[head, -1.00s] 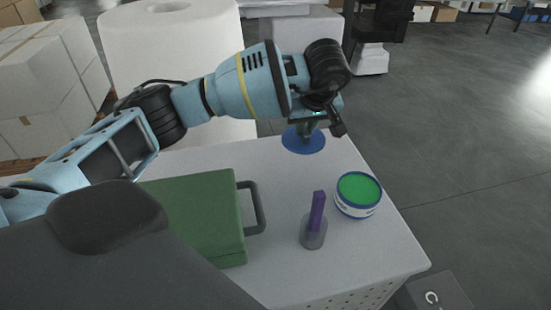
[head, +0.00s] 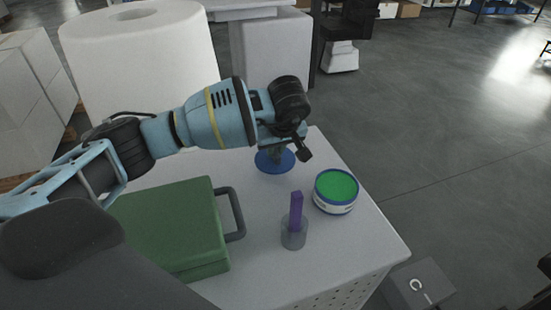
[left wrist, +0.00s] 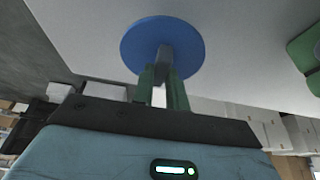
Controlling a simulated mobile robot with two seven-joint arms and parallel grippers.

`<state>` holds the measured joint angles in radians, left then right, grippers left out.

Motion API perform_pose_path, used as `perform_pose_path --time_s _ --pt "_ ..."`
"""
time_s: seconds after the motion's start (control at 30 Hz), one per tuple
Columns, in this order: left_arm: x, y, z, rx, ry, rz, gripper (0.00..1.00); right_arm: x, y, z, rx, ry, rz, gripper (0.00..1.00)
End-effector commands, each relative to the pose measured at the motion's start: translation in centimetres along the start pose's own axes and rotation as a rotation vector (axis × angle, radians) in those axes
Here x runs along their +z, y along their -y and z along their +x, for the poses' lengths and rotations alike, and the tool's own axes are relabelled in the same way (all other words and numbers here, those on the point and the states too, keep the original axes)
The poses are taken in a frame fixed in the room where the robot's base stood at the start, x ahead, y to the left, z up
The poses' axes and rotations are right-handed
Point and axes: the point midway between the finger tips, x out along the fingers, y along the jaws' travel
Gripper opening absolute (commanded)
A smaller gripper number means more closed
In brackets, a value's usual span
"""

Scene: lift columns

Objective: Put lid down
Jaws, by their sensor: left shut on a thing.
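The lid (head: 267,165) is a blue disc with a grey handle in its middle. My left gripper (head: 278,150) is shut on that handle and holds the lid roughly level, over the back of the white table (head: 260,270). The left wrist view shows the lid (left wrist: 139,45) beyond the green fingers of my left gripper (left wrist: 163,85). I cannot tell whether the lid touches the tabletop. A round tub (head: 335,204) with a blue rim and green contents stands open to the right of the lid. My right gripper is not in view.
A grey cup (head: 294,237) holding a purple block (head: 296,210) stands in front of the tub. A green case (head: 170,235) with a dark handle lies at left. A big white roll (head: 140,65) stands behind the table. Bare tabletop lies between lid, case and cup.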

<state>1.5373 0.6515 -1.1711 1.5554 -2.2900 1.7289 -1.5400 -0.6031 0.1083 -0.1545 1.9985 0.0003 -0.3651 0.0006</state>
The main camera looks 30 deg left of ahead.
Motion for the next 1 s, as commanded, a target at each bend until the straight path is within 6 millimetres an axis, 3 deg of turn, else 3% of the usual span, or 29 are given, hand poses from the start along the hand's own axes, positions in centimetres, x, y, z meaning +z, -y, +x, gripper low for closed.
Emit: perform_pose_path --time_s 0.3,0.73,0.77,0.8,0.9,1.0 --pt "1.4 0.1 3.2 -0.003 0.002 0.001 0.0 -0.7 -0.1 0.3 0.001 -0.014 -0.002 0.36" --pt "1.6 0.1 3.8 -0.001 0.001 0.0 0.0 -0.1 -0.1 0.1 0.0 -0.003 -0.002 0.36" --pt "1.6 0.1 3.7 -0.001 0.001 0.0 0.19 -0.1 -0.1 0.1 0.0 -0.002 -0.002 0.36" --pt "1.6 0.1 3.7 -0.001 0.0 0.0 0.24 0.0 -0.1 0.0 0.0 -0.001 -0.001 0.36" --pt "1.6 0.1 3.7 -0.001 0.0 0.0 0.36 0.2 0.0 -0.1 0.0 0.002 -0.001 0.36" --pt "1.6 0.1 3.7 -0.001 0.0 0.0 0.36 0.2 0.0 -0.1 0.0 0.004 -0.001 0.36"
